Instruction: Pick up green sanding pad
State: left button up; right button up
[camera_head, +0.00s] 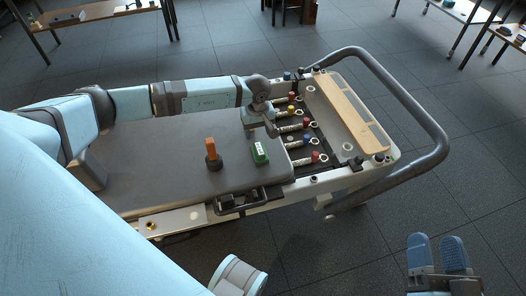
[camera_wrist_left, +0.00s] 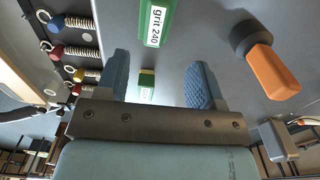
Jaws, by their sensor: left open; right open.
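A green sanding pad (camera_head: 260,153) with a white label lies on the grey padded top of the reformer (camera_head: 150,180). In the left wrist view this pad (camera_wrist_left: 157,20) reads "grit 240" and lies beyond my fingertips. A smaller green block (camera_wrist_left: 146,88) with a yellow top edge and a pale label shows between the fingers; its lower part is hidden by the gripper body. My left gripper (camera_head: 268,126) hangs just behind the pad, apart from it. In the wrist view my left gripper (camera_wrist_left: 160,82) is open. My right gripper (camera_head: 437,253) is open and empty over the floor, far right.
An orange-handled tool with a dark round base (camera_head: 213,155) stands left of the pad. Springs with coloured knobs (camera_head: 305,140) lie in the open frame to the right. A wooden bar (camera_head: 345,110) and curved rail (camera_head: 425,110) bound the far end. The cushion's near left is clear.

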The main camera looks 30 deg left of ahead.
pick_arm(q)
jog(key=b, duration=0.1)
send_over(259, 148)
jog(key=f, duration=0.4)
jog(key=shift+s+d+f, duration=0.1)
jog(key=shift+s+f, duration=0.2)
jog(key=shift+f, duration=0.05)
jog(key=f+b, duration=0.1)
jog(key=f, duration=0.2)
jog(key=f+b, duration=0.1)
jog(key=f, duration=0.1)
jog(key=shift+w+f+b, duration=0.1)
jog(key=shift+w+b, duration=0.2)
pick_arm(e)
notch_tip(259, 148, down, 6)
jog(key=g, duration=0.2)
jog(key=shift+a+n+g, duration=0.2)
jog(key=shift+n+g, duration=0.1)
jog(key=shift+w, duration=0.1)
pick_arm(q)
jog(key=c, duration=1)
